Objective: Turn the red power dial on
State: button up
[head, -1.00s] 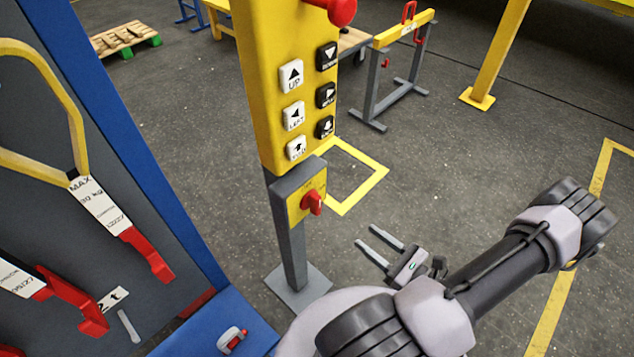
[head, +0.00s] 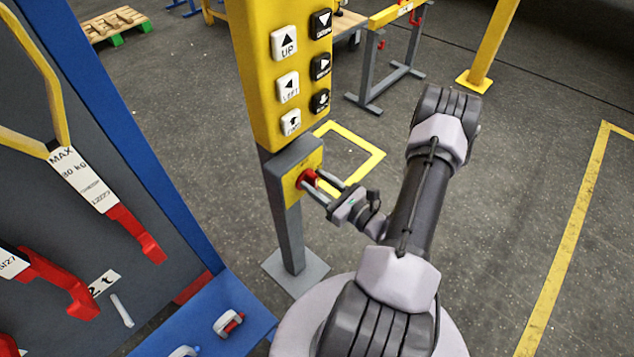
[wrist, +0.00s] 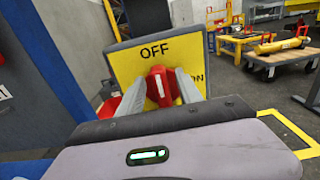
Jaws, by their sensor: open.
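The red power dial (head: 308,179) sits on the yellow face of a grey box on the control post. In the wrist view the dial (wrist: 159,86) stands nearly upright with its white mark near vertical, below the word OFF; ON is at the lower right, partly hidden. My gripper (head: 316,184) is open at the dial. In the wrist view its two fingers (wrist: 161,90) lie on either side of the dial; whether they touch it I cannot tell.
The yellow button panel (head: 255,75) stands directly above the dial box. A blue rack (head: 130,130) with hanging slings is at the left. The grey post (head: 289,235) stands on a floor plate. Open floor (head: 520,190) lies to the right.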

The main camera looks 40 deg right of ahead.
grip_shut()
jog(key=shift+d+f+m+p, duration=0.4)
jog(key=shift+m, duration=2.55)
jog(key=shift+d+f+m+p, duration=0.35)
jog(key=shift+f+m+p, duration=0.1)
jog(key=shift+m, duration=2.55)
jog(key=shift+d+f+m+p, duration=0.4)
jog(key=shift+m, duration=2.55)
grip_release()
